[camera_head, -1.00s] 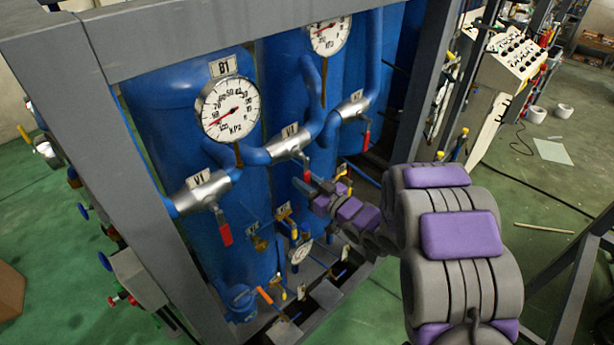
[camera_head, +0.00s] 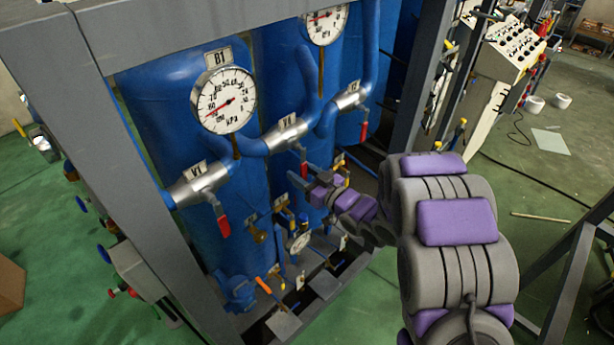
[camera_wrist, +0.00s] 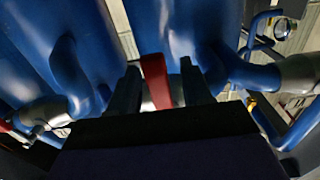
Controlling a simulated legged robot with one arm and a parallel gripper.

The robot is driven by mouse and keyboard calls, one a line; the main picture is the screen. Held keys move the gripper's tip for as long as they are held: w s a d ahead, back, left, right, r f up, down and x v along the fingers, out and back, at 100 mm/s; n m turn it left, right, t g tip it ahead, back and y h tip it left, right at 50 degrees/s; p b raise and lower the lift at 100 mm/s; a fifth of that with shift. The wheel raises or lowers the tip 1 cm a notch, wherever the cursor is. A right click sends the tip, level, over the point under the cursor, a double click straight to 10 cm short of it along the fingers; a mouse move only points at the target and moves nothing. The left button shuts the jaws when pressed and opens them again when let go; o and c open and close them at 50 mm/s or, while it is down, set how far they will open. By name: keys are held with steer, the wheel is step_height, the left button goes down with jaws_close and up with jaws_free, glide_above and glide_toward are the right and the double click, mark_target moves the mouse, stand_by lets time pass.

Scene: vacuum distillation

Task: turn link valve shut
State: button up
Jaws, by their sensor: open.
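The middle valve (camera_head: 285,132) is a silver body on the blue pipe linking the two tanks, between the two gauges. Its small label is too blurred to read surely. Its red lever (camera_head: 303,166) hangs down, partly hidden by my gripper (camera_head: 303,177). In the wrist view the red lever (camera_wrist: 154,80) stands between my two dark fingers, nearer the left one. My gripper (camera_wrist: 158,75) is open around the lever, with a gap visible on the right side. I cannot tell whether the left finger touches it.
The left valve V1 (camera_head: 197,184) with a red lever (camera_head: 222,226) and the right valve (camera_head: 350,97) with its lever (camera_head: 364,130) flank it. A grey frame post (camera_head: 110,130) stands left. Small valves (camera_head: 280,215) sit below.

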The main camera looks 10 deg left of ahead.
steer(key=p+v, duration=0.1)
steer(key=v, duration=1.6)
steer(key=shift+d, duration=0.2)
steer(key=shift+f, duration=0.15)
